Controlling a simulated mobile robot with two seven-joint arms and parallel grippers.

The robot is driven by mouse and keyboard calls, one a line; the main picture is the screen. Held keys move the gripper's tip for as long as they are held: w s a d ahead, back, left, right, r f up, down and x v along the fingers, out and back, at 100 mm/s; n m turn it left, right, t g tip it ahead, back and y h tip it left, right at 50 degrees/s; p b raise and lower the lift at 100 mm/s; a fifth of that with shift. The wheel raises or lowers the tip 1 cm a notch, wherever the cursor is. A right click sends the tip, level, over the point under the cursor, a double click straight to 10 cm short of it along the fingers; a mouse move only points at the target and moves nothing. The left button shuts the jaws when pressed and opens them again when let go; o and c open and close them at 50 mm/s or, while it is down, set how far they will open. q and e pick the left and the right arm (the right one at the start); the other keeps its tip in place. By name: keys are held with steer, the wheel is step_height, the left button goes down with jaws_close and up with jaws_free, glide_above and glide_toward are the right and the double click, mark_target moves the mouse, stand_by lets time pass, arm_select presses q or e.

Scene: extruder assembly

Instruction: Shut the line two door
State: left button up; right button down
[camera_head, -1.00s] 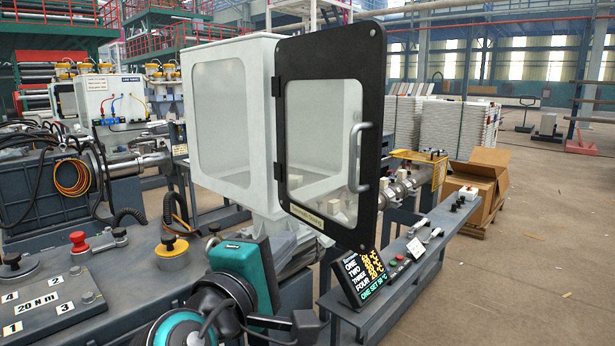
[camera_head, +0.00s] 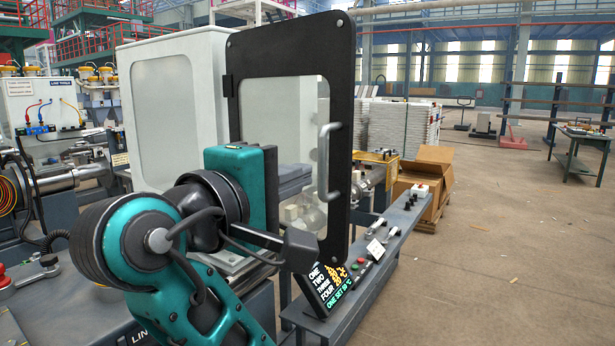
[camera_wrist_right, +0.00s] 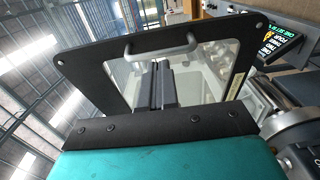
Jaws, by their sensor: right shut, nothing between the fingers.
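The door (camera_head: 341,140) has a black frame, a clear window and a grey bar handle (camera_head: 329,162). It stands open, swung out from the white enclosure (camera_head: 170,110) on its hinged left edge. My right gripper (camera_head: 297,181) is in front of the door's window, left of the handle, its hand hiding the lower hinge side. In the right wrist view the shut, empty fingers (camera_wrist_right: 157,80) point at the window, below the handle (camera_wrist_right: 161,48) in the picture. I cannot tell whether they touch the door (camera_wrist_right: 85,62). My left gripper is out of view.
Another machine with a white cabinet (camera_head: 42,105) is at left. The floor at right is open.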

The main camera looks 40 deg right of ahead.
mark_target(320, 167)
steer(key=shift+b+x, duration=0.3)
steer(key=shift+x, duration=1.45)
